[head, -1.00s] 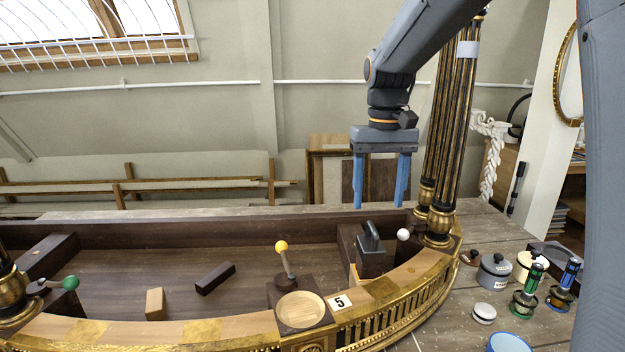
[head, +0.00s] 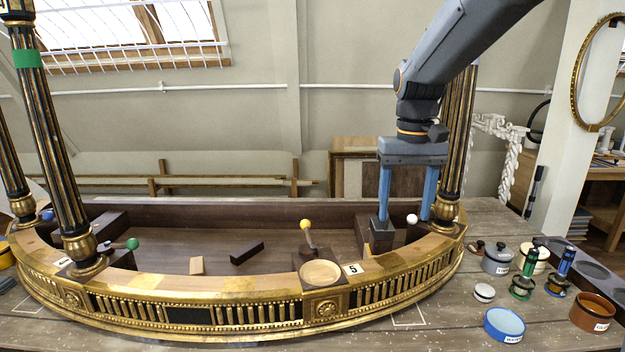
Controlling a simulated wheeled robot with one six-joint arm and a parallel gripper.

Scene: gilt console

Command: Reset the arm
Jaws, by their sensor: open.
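My gripper (head: 406,208) hangs from my arm at the right end of the gilt console (head: 225,283), pointing down. Its two blue fingers are wide apart. The left finger overlaps a dark block with a grey top (head: 381,236) in the picture; I cannot tell whether they touch. The right finger is beside the white ball knob (head: 412,218), near the right column. Nothing shows held between the fingers.
Levers with a yellow knob (head: 305,224) and a green knob (head: 132,244) stand in the console. Gilt columns (head: 48,140) rise at both ends. Pots, a blue dish (head: 504,323) and a brown pot (head: 592,311) crowd the bench at right. Space above the console's middle is clear.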

